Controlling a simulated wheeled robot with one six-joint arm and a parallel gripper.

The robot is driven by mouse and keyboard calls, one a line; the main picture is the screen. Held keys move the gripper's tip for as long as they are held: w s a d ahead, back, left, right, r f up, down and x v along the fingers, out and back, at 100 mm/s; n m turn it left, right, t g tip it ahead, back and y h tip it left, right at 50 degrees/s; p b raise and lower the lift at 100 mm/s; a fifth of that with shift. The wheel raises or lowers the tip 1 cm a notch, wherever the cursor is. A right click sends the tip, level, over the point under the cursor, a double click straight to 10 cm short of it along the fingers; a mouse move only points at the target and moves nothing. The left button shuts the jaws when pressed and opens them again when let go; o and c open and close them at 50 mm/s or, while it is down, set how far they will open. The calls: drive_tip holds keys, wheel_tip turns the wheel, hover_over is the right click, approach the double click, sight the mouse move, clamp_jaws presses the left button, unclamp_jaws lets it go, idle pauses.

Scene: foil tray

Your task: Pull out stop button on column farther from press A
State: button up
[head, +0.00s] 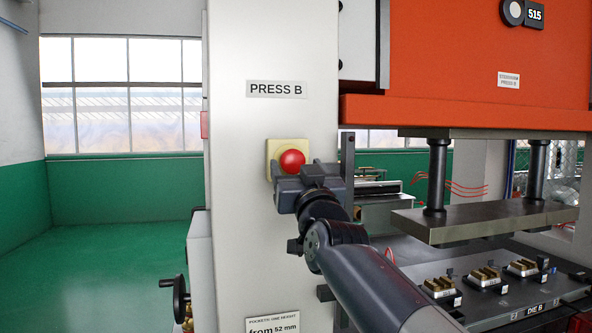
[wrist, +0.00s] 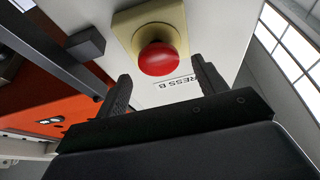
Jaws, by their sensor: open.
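A red mushroom stop button (head: 291,161) sits on a yellow box (head: 273,149) on the pale column (head: 265,45) labelled PRESS B (head: 276,89). My gripper (head: 283,182) is just below and in front of the button in the head view and hides part of the yellow box. In the wrist view the red button (wrist: 157,59) and its yellow base (wrist: 143,22) lie beyond the fingertips. My gripper (wrist: 160,78) is open there, with one finger to each side of the button's line. Nothing is between the fingers, and they appear apart from the button.
The orange press body (head: 450,60) and its die table with several brass blocks (head: 482,275) stand to the right of the column. A dark upright bar (head: 347,170) stands close to the right of my gripper. A handwheel (head: 178,297) is at lower left. The green floor (head: 110,255) at left is clear.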

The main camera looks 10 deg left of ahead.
sight(292, 161)
drive_tip(key=b+v, duration=0.2)
drive_tip(key=v, duration=0.7)
drive_tip(key=shift+b, duration=0.4)
drive_tip(key=p+x, duration=0.4)
drive_tip(key=x, duration=0.7)
drive_tip(key=shift+s, duration=0.1)
drive_tip(key=shift+w+a+p, duration=0.25)
drive_tip(key=shift+w+p, duration=0.15)
drive_tip(key=shift+w, duration=0.15)
